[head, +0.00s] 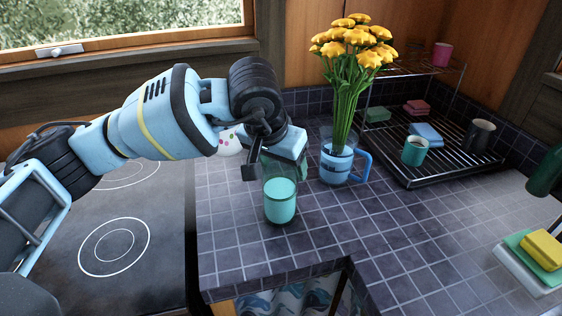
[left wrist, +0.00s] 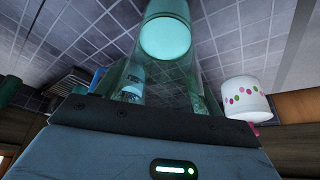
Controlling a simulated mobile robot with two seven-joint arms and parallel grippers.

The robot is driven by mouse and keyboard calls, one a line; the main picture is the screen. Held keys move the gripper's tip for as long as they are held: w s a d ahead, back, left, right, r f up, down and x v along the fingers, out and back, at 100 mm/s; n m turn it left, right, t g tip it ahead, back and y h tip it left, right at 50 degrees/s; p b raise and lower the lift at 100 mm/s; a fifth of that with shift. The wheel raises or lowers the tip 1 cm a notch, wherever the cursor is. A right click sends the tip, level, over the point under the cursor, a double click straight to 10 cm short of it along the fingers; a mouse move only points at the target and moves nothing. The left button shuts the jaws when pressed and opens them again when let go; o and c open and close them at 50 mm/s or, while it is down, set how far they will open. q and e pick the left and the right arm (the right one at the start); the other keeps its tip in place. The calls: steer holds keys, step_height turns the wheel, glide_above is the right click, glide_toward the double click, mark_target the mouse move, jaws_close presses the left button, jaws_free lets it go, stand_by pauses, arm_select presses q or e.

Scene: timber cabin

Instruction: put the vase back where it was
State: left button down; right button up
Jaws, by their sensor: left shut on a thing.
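A clear glass vase (head: 281,203) with a teal lower part stands upright near the front of the tiled counter. My left gripper (head: 270,158) is shut on its upper part from above. In the left wrist view the vase's teal end (left wrist: 165,38) points away from the gripper. I cannot tell whether its base touches the tiles. Yellow flowers (head: 352,45) stand in a separate clear jug (head: 338,172) with a blue handle, just behind and right of the vase. My right gripper is not in view.
A black hob (head: 115,247) lies left of the counter. A dotted white container (left wrist: 247,98) stands near the gripper, partly hidden in the head view. A wire rack with a teal mug (head: 414,151) stands back right. A yellow sponge (head: 541,250) lies far right. Front-right tiles are clear.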

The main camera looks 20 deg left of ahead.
arm_select(q)
steer(key=shift+c, duration=1.1)
jaws_free()
steer(key=shift+f, duration=0.15)
steer(key=v, duration=1.2)
